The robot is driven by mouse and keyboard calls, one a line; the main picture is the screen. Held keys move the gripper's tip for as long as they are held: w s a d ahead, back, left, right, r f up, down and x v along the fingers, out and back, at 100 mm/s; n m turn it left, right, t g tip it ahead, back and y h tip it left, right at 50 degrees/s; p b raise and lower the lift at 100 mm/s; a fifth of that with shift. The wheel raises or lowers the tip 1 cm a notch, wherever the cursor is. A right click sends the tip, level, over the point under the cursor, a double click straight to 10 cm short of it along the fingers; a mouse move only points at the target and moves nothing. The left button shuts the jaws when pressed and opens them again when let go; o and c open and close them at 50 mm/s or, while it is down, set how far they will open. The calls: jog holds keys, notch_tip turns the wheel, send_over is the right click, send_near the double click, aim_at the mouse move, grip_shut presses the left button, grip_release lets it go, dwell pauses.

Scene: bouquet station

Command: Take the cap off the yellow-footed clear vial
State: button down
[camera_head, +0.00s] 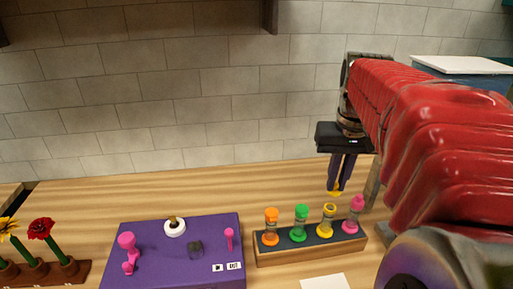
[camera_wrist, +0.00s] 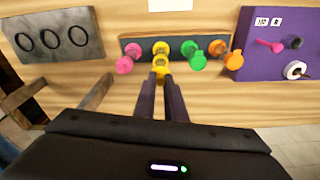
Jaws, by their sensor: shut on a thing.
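The yellow-footed clear vial (camera_head: 326,219) stands in the rack between the green and pink vials, with a yellow ring at its top. It also shows in the wrist view (camera_wrist: 161,49), beyond my fingertips. My gripper (camera_head: 336,186) is above and a little behind the vial, fingers pointing down. It is shut on a small yellow cap (camera_head: 334,193), which shows at the fingertips in the wrist view (camera_wrist: 160,70). The cap appears apart from the vial, with a gap below it. The fingers hide part of the cap.
The dark-topped wooden rack (camera_head: 312,249) also holds orange (camera_head: 270,239), green (camera_head: 298,233) and pink (camera_head: 350,226) vials, each capped. A purple box (camera_head: 180,262) stands to the left. A grey block with dark rings (camera_wrist: 52,36) shows in the wrist view. Bare table lies behind the rack.

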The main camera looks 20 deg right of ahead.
aim_at(336, 184)
notch_tip(336, 184, up, 5)
dwell(0.3)
jog(key=shift+f, duration=0.1)
dwell(0.5)
